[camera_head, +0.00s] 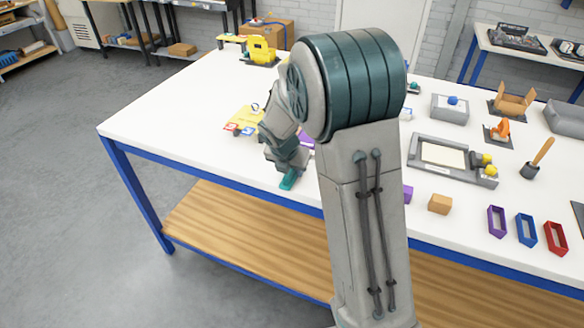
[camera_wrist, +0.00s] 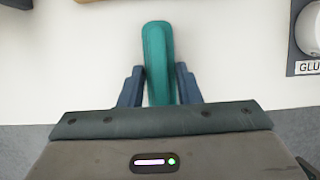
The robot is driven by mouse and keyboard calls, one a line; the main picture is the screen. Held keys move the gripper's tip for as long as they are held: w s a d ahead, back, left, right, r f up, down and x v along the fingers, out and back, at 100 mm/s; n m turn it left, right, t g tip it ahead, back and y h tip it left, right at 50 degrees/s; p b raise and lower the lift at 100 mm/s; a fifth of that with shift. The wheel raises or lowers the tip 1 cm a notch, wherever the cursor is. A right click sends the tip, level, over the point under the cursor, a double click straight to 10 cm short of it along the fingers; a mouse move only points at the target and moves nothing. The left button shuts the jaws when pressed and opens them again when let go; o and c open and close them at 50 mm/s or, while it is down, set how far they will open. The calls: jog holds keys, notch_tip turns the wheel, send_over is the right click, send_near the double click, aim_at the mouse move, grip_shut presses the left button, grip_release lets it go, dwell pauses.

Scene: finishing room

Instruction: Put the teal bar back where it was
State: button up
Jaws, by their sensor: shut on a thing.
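The teal bar (camera_wrist: 158,55) is a long piece with rounded ends, seen between the two blue-grey fingers of my gripper (camera_wrist: 160,85) in the wrist view. My gripper is shut on it. In the head view the teal bar (camera_head: 289,180) shows below my gripper (camera_head: 291,166), near the front edge of the white table (camera_head: 215,145). Whether the bar touches the tabletop or is held just above it, I cannot tell. My arm hides part of the table behind and to the right of the gripper.
A yellow board (camera_head: 245,118) with small coloured pieces lies behind the gripper. A purple piece (camera_head: 307,140) is partly hidden by my arm. To the right are a wooden block (camera_head: 440,204) and purple, blue and red open boxes (camera_head: 526,230). The table's left part is clear.

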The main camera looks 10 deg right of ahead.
jog(key=shift+f, duration=0.15)
jog(key=o, duration=0.9)
jog(key=v, duration=1.1)
jog(key=shift+r, duration=0.35)
jog(key=s+d+r+m+y, duration=0.1)
jog(key=s+m, duration=0.7)
jog(key=m, duration=0.1)
jog(key=s+r+m+y, duration=0.1)
jog(key=s+m, duration=0.7)
jog(key=m, duration=0.2)
jog(key=s+d+m, duration=0.1)
jog(key=s+m, duration=0.7)
jog(key=m, duration=0.1)
jog(key=shift+s+d+r+m+g+y, duration=0.2)
jog(key=shift+d+r+m+g+y, duration=0.1)
jog(key=shift+r+m+g+y, duration=0.1)
